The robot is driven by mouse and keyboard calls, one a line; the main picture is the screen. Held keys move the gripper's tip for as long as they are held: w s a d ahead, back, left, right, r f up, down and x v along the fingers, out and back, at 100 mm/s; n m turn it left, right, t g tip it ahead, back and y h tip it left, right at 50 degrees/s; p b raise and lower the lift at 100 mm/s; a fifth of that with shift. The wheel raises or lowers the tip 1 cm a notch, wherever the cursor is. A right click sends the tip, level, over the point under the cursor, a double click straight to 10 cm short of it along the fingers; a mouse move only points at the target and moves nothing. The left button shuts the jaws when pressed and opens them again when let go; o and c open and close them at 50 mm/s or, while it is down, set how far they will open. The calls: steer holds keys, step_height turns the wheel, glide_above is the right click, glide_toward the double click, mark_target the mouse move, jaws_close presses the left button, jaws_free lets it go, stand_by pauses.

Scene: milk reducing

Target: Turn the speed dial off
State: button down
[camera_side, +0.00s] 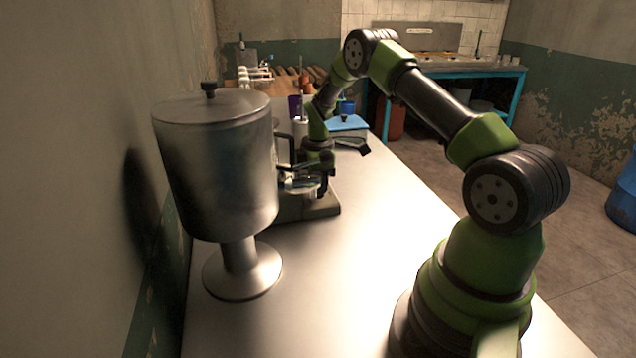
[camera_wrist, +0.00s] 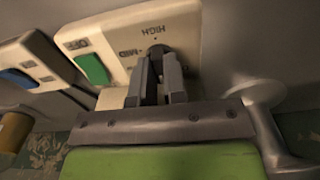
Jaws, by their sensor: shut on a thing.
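In the wrist view the speed dial (camera_wrist: 159,48) is a small dark knob on a cream panel (camera_wrist: 112,25). The panel carries the words HIGH and MID, and another label that looks like OFF. My gripper (camera_wrist: 159,66) is shut on the dial, with one grey finger on each side of it. The fingers hide most of the dial, so I cannot tell which setting it points to. In the side view my gripper (camera_side: 306,184) is down at the low machine (camera_side: 310,209) behind the steel tank, and the dial cannot be made out there.
A green switch (camera_wrist: 92,68) sits beside the dial, and a blue switch (camera_wrist: 18,78) is on a neighbouring panel. A large lidded steel tank (camera_side: 220,160) stands close to the machine. A blue-lidded box (camera_side: 347,123) is farther back. The counter (camera_side: 300,300) in front is clear.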

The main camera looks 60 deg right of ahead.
steer(key=shift+n, duration=0.3)
steer(key=c, duration=1.2)
jaws_free()
step_height(320, 180, up, 10)
steer(key=shift+f, duration=0.1)
